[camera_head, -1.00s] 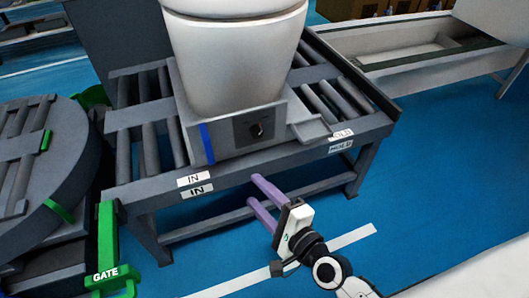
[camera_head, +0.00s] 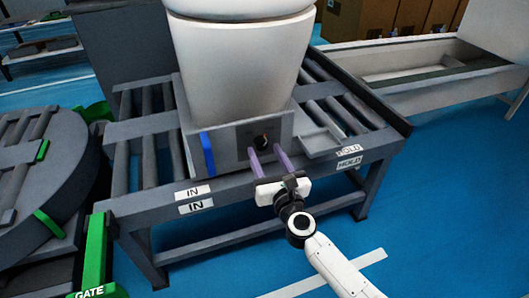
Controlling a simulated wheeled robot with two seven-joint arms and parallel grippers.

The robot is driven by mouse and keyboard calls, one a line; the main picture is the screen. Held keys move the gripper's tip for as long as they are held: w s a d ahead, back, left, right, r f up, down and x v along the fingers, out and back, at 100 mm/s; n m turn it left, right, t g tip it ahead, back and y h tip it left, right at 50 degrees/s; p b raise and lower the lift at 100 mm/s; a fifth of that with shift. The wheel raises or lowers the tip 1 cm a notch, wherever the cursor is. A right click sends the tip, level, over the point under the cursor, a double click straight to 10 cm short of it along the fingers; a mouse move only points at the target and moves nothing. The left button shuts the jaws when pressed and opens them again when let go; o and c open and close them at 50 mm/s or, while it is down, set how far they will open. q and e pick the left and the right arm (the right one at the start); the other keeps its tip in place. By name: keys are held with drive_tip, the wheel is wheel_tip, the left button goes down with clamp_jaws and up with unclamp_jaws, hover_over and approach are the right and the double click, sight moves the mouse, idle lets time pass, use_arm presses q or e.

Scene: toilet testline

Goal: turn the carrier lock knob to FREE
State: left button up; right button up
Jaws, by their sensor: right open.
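The carrier lock knob (camera_head: 260,141) is a small dark knob with a reddish spot, on a dark plate on the front of the grey carrier (camera_head: 222,150). The carrier stands on the roller table and bears a white toilet (camera_head: 240,65). My right gripper (camera_head: 267,153) is open, its two purple fingers pointing up toward the knob. The fingertips are just below the knob, one to each side in the picture; I cannot tell whether they touch the carrier. The knob's setting and any FREE mark are too small to read. My left gripper is not in view.
The roller table's front edge (camera_head: 245,188) carries IN labels (camera_head: 196,207) and HOLD labels (camera_head: 349,162). A blue strip (camera_head: 208,154) is on the carrier's left. A round roller turntable (camera_head: 35,180) and green gate post (camera_head: 95,255) stand left. Blue floor is clear at right.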

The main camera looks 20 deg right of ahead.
drive_tip(key=shift+w, duration=0.8)
drive_tip(key=c, duration=1)
drive_tip(key=shift+c, duration=0.2)
